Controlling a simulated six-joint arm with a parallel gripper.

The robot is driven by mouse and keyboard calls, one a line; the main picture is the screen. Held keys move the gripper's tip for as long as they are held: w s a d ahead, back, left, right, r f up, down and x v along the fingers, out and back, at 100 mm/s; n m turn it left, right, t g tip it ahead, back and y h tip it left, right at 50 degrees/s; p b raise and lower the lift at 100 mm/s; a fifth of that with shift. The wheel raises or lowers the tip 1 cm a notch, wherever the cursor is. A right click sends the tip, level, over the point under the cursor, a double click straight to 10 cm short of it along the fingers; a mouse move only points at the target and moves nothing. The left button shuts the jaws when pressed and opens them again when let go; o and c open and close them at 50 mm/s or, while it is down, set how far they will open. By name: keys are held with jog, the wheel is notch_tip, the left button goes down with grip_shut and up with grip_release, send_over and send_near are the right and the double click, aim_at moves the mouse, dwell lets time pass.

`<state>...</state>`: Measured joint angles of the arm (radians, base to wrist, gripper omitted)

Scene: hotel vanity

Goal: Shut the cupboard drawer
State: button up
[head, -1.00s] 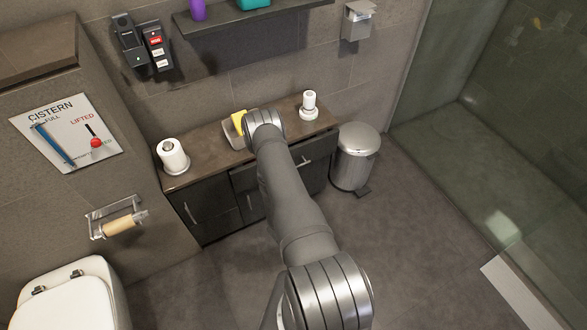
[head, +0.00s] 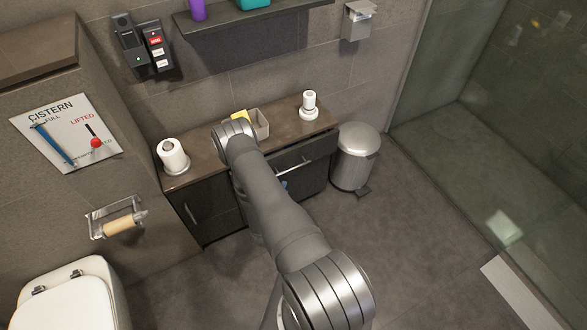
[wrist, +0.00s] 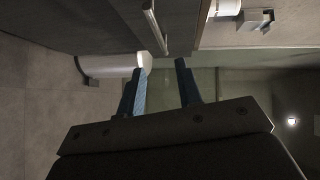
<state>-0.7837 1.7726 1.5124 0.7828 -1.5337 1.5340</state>
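The dark cupboard drawer (head: 318,150) is at the right of the low vanity, under the countertop (head: 204,161). Its front seems to stand out slightly from the cupboard, but how far I cannot tell. Its metal bar handle (head: 293,168) shows, and the wrist view also shows the handle (wrist: 155,28), turned on its side. My gripper (wrist: 160,66) has its two blue fingers apart with nothing between them. It is near the handle, and contact is not visible. In the head view my arm hides most of the gripper; a small blue patch shows below the handle.
A metal pedal bin (head: 355,158) stands right beside the vanity. A toilet roll (head: 173,157), a small tray (head: 262,122) and a white item (head: 309,105) stand on the countertop. A glass shower panel (head: 455,75) is at the right. The floor in front is clear.

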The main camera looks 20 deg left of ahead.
aim_at(293, 168)
jog(key=w, duration=0.4)
jog(key=w+f, duration=0.1)
jog(key=w, duration=0.8)
jog(key=shift+d+f, duration=0.1)
jog(key=shift+f, duration=0.3)
jog(key=shift+c, duration=0.4)
grip_shut()
